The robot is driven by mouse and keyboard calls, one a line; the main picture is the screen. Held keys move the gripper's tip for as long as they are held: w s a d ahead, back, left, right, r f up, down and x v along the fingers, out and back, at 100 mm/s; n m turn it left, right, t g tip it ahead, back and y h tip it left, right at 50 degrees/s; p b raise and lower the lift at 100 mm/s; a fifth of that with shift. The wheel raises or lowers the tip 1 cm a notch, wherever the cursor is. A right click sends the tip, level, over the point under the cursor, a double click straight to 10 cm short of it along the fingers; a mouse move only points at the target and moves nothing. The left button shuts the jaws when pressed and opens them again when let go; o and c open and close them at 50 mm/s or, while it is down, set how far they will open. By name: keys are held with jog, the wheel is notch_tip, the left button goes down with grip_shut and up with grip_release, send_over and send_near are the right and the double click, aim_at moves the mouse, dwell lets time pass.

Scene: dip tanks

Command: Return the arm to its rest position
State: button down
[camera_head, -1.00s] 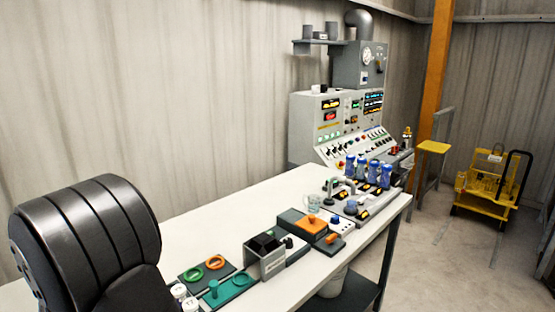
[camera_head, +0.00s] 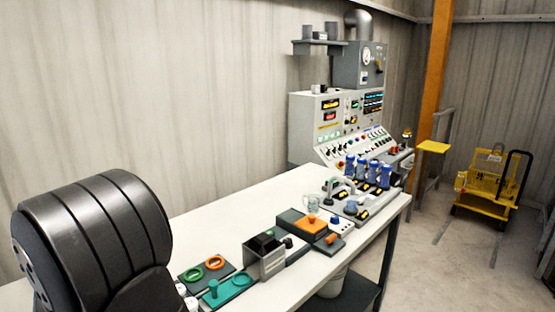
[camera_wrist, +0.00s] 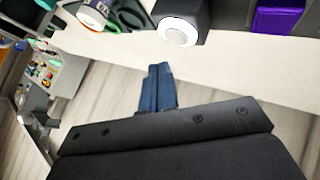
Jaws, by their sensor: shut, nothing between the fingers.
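My gripper (camera_wrist: 160,72) shows in the wrist view as two dark blue fingers lying side by side, shut with nothing between them. The dark gripper body fills the lower part of that view. In the head view only a dark ribbed part of my arm shows at the lower left, and the gripper itself is out of that view.
The white table (camera_head: 215,220) carries a dark grey box (camera_head: 264,258), a teal tray (camera_head: 232,289), a green ring (camera_head: 191,274), an orange ring (camera_head: 215,262) and several blue bottles (camera_head: 361,168). A control console (camera_head: 330,125) stands behind. A yellow cart (camera_head: 487,187) stands on open floor.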

notch_tip(320, 180, up, 15)
jog(key=w+m+g, duration=0.1)
jog(key=m+g, duration=0.8)
jog(key=m, duration=0.8)
notch_tip(320, 180, down, 9)
jog(key=shift+d+f, duration=0.1)
dwell(2.0)
jog(key=n+t+h, duration=0.1)
jog(key=n+t, duration=0.1)
jog(key=n, duration=0.1)
jog(key=r+n+t+h, duration=0.1)
jog(key=n+t+h, duration=0.1)
jog(key=n+t, duration=0.1)
jog(key=s+n+t+h, duration=0.1)
jog(key=n+t, duration=0.1)
jog(key=n, duration=0.3)
jog(key=shift+a+r+t+h, duration=0.3)
jog(key=shift+a, duration=0.1)
